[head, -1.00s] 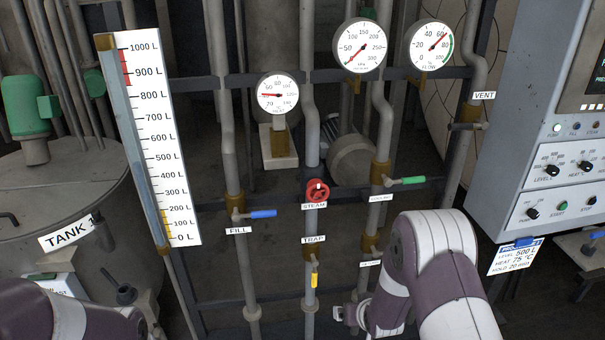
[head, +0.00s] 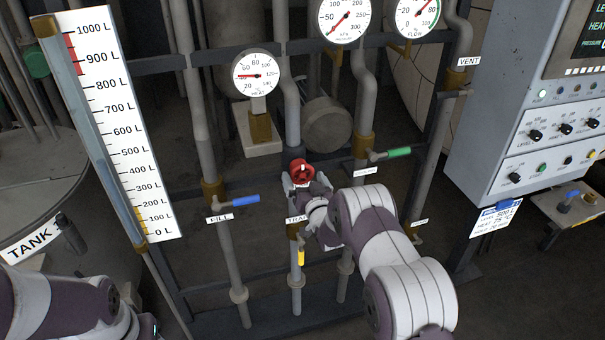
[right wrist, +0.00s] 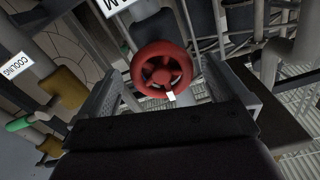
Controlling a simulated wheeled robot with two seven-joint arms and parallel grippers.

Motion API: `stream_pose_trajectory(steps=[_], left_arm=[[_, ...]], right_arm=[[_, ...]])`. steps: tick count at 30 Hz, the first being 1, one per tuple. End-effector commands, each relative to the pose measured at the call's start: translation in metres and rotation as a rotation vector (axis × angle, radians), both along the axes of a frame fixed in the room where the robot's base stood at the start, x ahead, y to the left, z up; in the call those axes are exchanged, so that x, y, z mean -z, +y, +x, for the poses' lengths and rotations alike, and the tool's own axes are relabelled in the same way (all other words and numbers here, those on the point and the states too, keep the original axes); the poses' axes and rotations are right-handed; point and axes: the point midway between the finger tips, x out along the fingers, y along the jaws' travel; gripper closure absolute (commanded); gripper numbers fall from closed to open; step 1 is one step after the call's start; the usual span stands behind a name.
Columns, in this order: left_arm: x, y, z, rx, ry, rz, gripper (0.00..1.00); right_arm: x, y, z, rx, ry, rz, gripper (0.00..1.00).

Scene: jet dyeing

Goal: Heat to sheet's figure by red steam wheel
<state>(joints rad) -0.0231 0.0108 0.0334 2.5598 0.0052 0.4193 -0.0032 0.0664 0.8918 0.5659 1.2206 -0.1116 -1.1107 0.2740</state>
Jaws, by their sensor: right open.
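The red steam wheel (head: 302,172) sits on its pipe in the middle of the head view, with a small white mark on its rim. My right gripper (head: 305,184) is at the wheel, open. In the right wrist view the wheel (right wrist: 161,69) shows between the two spread fingers (right wrist: 168,85), with a visible gap at each side. The heat dial (head: 256,75) has its red needle pointing left, near 40. The process sheet (head: 495,218) hangs under the control cabinet; its heat line reads about 75 °C. My left gripper is out of view; only its arm shows at lower left.
A blue fill lever (head: 238,200) is left of the wheel and a green lever (head: 390,154) is right of it. A yellow trap lever (head: 301,256) hangs below. The level scale (head: 122,130) stands at left. The control cabinet (head: 520,130) is at right.

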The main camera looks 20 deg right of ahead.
Motion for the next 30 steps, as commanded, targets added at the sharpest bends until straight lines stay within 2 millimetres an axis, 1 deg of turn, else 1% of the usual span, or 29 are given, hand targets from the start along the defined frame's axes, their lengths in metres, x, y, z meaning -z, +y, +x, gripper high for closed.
stream_pose_trajectory(steps=[3,6,13,14,15,17,18,25,30], left_arm=[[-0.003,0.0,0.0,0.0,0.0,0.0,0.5],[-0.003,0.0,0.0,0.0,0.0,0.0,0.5],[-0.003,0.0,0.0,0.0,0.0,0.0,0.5],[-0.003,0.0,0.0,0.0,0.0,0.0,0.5],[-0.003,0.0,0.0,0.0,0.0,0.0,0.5],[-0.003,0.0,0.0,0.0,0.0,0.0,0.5],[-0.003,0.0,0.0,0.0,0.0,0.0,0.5],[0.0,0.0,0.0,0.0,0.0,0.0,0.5],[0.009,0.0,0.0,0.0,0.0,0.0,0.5]], right_arm=[[0.0,0.001,0.012,-0.001,0.0,0.0,0.0],[0.0,0.001,0.016,0.0,0.001,0.0,0.0],[0.0,0.001,0.017,0.0,0.001,0.0,0.0],[0.0,0.001,0.017,0.0,0.001,0.0,0.03],[0.0,0.001,0.017,0.0,0.001,0.0,0.16],[0.0,0.001,0.017,0.0,0.001,0.0,0.36],[0.0,0.001,0.017,0.0,0.001,0.0,0.49],[0.001,0.001,0.016,0.0,0.001,-0.009,0.49],[0.003,0.0,0.016,0.0,-0.002,-0.059,0.49]])
